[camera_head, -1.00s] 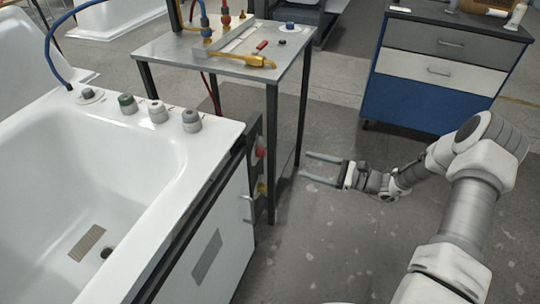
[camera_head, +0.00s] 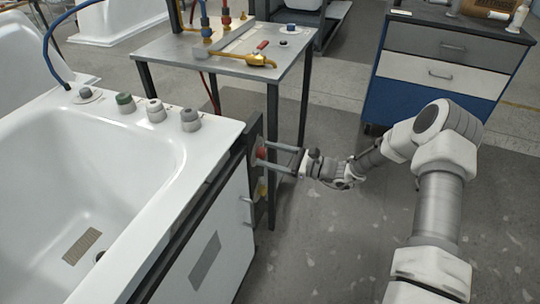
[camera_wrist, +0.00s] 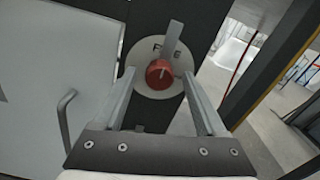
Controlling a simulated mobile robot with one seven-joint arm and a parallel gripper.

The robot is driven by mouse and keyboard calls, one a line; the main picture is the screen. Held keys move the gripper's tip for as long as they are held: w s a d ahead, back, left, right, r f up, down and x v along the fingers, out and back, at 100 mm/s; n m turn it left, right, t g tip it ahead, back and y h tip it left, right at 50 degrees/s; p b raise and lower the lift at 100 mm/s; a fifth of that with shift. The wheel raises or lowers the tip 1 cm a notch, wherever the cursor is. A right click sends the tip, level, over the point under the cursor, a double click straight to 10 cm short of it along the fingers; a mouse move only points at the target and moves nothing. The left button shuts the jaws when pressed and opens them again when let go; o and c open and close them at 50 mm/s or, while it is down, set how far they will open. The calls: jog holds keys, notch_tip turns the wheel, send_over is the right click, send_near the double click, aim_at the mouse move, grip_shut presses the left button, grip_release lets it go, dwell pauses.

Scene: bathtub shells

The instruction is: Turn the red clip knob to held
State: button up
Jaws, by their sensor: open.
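The red clip knob (camera_wrist: 159,74) sits on a round pale plate (camera_wrist: 142,54) on the dark end frame of the bathtub. Lettering on the plate is partly covered by a grey lever or pointer (camera_wrist: 173,38) that tilts slightly right of upright. In the wrist view my gripper (camera_wrist: 153,78) has one finger on each side of the knob, with gaps visible. Contact cannot be told.
A yellow knob (camera_head: 262,189) is below the red one. A white panel with a handle (camera_wrist: 66,115) is left of my gripper. A metal table (camera_head: 190,50) with tools stands behind, its leg close to my gripper. A blue drawer cabinet (camera_head: 435,60) stands at the back right.

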jog(key=shift+c, duration=0.3)
grip_shut()
jog(key=shift+m+p, duration=0.4)
jog(key=shift+p, duration=0.05)
jog(key=m+p, duration=0.2)
jog(key=m, duration=0.1)
jog(key=shift+r, duration=0.15)
jog(key=m+p, duration=0.3)
jog(key=m, duration=0.1)
jog(key=m+p, duration=0.1)
jog(key=m, duration=0.4)
jog(key=shift+m+p, duration=0.4)
jog(key=m, duration=0.4)
jog(key=shift+w+f+p, duration=0.1)
jog(key=shift+f+p, duration=0.15)
jog(key=shift+p, duration=0.15)
jog(key=shift+m, duration=0.3)
